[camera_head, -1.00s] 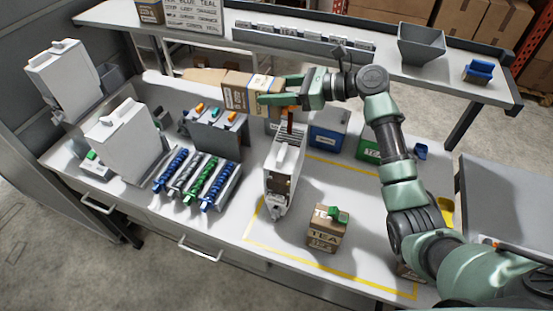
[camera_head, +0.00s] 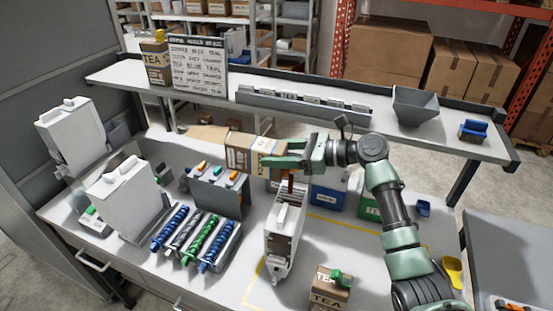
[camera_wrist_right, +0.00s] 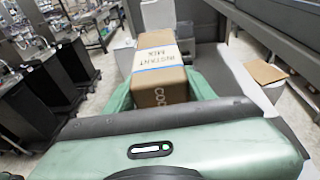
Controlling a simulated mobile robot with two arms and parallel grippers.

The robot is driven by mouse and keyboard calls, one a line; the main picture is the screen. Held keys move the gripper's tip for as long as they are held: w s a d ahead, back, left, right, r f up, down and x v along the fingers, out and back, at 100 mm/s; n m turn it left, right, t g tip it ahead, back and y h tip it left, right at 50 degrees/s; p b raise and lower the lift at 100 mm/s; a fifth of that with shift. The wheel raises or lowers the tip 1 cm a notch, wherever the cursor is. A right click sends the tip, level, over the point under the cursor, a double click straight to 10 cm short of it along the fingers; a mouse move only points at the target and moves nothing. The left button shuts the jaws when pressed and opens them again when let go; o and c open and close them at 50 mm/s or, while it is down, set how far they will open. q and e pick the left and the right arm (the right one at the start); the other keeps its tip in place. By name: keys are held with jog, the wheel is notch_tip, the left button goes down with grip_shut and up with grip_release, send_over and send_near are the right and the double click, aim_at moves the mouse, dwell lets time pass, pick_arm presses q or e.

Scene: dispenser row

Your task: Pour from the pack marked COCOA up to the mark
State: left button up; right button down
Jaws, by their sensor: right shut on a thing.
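My right gripper (camera_head: 283,157) is shut on a brown cardboard pack (camera_head: 242,153), held on its side above the bench. In the right wrist view the pack (camera_wrist_right: 160,84) has a white INSTANT MIX band and lettering that starts COCO, partly cut off by the gripper. Below the gripper stands a white canister (camera_head: 286,228) with a handle and a front spout. A narrow dark brown strip (camera_head: 291,183) shows between gripper and canister; I cannot tell whether it is falling powder. The fill mark and the level inside cannot be made out. My left gripper is not in view.
Two white canisters (camera_head: 120,200) stand left, beside coloured augers (camera_head: 201,243). A TEA box (camera_head: 329,290) with a green clip stands front right. Blue (camera_head: 327,199) and green (camera_head: 368,207) bins stand behind. A raised shelf (camera_head: 300,97) carries a lettered board (camera_head: 198,65) and grey hopper (camera_head: 415,107).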

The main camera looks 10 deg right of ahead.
jog(key=shift+s+d+y, duration=0.1)
jog(key=shift+d+y, duration=0.05)
jog(key=shift+y, duration=0.15)
dwell(1.1)
jog(key=shift+s+d+t+y, duration=0.25)
jog(key=shift+d+t+y, duration=0.2)
jog(key=shift+t+y, duration=0.4)
dwell(2.2)
